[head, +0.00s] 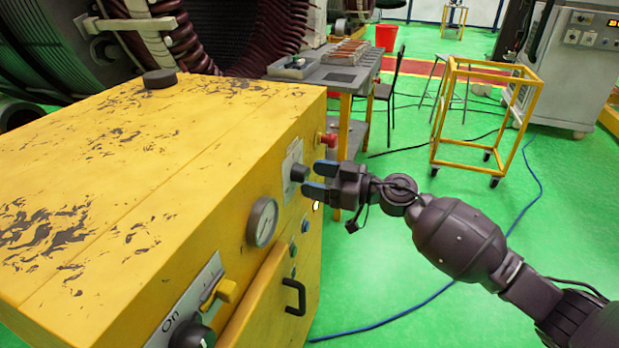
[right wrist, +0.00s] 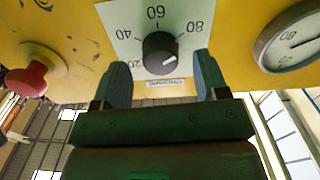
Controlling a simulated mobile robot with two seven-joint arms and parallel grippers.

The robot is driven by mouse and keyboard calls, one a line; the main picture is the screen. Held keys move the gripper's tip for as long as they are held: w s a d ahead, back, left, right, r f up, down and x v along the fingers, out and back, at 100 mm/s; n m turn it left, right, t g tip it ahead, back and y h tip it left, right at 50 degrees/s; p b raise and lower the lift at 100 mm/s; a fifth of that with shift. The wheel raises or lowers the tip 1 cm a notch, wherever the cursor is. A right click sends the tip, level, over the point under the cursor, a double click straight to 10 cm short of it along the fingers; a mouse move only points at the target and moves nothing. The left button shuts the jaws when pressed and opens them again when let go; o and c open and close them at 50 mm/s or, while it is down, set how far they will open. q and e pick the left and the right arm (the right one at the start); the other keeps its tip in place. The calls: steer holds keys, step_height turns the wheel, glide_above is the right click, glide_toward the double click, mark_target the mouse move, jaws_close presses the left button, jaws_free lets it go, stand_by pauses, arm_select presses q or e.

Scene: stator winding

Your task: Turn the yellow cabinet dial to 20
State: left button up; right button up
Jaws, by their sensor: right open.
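The dial is a black knob (head: 299,173) on a white plate on the yellow cabinet's (head: 180,165) front face. In the right wrist view the knob (right wrist: 160,53) sits on its plate (right wrist: 122,28), marked 20, 40, 60 and 80. A short white pointer line lies at the knob's lower right, away from the 20 at lower left. My right gripper (head: 320,178) is in front of the dial, open. In the right wrist view its blue fingertips (right wrist: 161,75) are spread left and right of the knob, apart from it. My left gripper is not in view.
A red button (head: 328,139) and a round gauge (head: 262,222) flank the dial. A yellow lever (head: 226,291), a black knob (head: 192,337) and a door handle (head: 295,297) are nearer. A grey table (head: 345,75) and yellow cart (head: 487,118) stand behind.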

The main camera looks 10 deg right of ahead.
steer(key=shift+w+a, duration=0.4)
steer(key=shift+a, duration=0.2)
steer(key=shift+w+a, duration=0.1)
steer(key=shift+a, duration=0.05)
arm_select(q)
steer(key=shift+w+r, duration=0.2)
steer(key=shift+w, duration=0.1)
